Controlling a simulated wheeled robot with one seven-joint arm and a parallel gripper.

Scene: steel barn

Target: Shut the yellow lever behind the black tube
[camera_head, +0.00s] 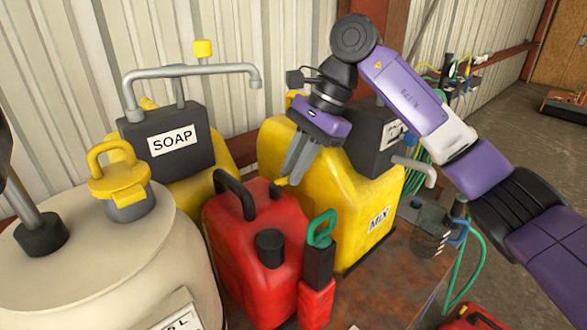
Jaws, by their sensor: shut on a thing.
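The black tube (270,248) is a short, upright spout on top of the red can (228,238). Behind it, a small yellow lever (281,182) shows at the can's back right top edge. Only a little of the lever is visible, and I cannot tell its angle well. My gripper (289,178) reaches down from the upper right, its grey fingers shut on the yellow lever. The fingers hide part of the lever and its base.
The yellow MIX jug (358,215) stands close behind my gripper. A black carry handle (236,193) rises left of it. A green-handled red bottle (318,285) is in front. The SOAP jug (172,140) and a cream tank (100,260) with a yellow handle stand left.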

